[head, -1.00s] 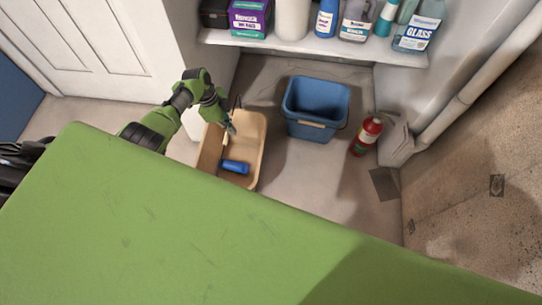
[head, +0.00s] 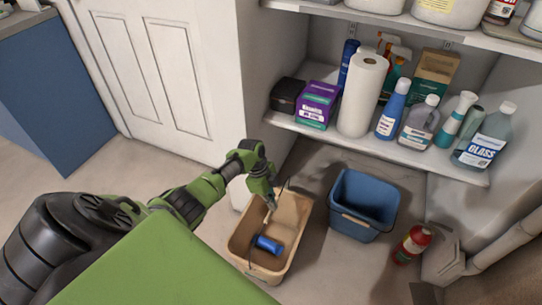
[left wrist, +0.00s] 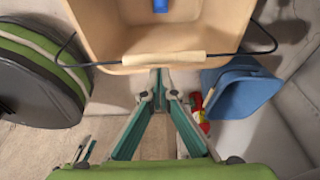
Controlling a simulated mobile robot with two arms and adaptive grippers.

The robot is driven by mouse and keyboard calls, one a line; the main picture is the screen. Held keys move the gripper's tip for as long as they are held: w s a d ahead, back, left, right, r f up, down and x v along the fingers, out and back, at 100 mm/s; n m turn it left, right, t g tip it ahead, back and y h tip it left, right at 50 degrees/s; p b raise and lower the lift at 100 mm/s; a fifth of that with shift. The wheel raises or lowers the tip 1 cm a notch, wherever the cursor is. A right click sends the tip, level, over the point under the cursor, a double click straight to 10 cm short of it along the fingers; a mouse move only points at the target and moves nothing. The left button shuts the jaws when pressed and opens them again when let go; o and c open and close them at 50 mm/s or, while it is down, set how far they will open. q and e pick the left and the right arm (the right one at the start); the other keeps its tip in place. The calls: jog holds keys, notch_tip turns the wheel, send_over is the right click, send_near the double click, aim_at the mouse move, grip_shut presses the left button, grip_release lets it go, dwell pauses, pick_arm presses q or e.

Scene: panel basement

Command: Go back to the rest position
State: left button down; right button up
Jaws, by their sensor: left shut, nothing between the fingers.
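My left gripper (head: 270,203) is shut and empty. In the head view it hangs at the far end of the tan bin (head: 238,242). In the left wrist view its fingers (left wrist: 160,97) meet at the tips, just below the bin's rim and pale handle grip (left wrist: 165,58) in the picture; I cannot tell if they touch it. A blue cylinder (head: 268,244) lies inside the bin, and its end shows at the top of the left wrist view (left wrist: 160,5). My right gripper is not in view.
Above, a white shelf (head: 330,133) holds a paper towel roll (head: 362,95) and several bottles. A white panelled door (head: 145,65) is at left.

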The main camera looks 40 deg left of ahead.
pick_arm(q)
jog(key=v, duration=0.9)
jog(key=shift+r, duration=0.25)
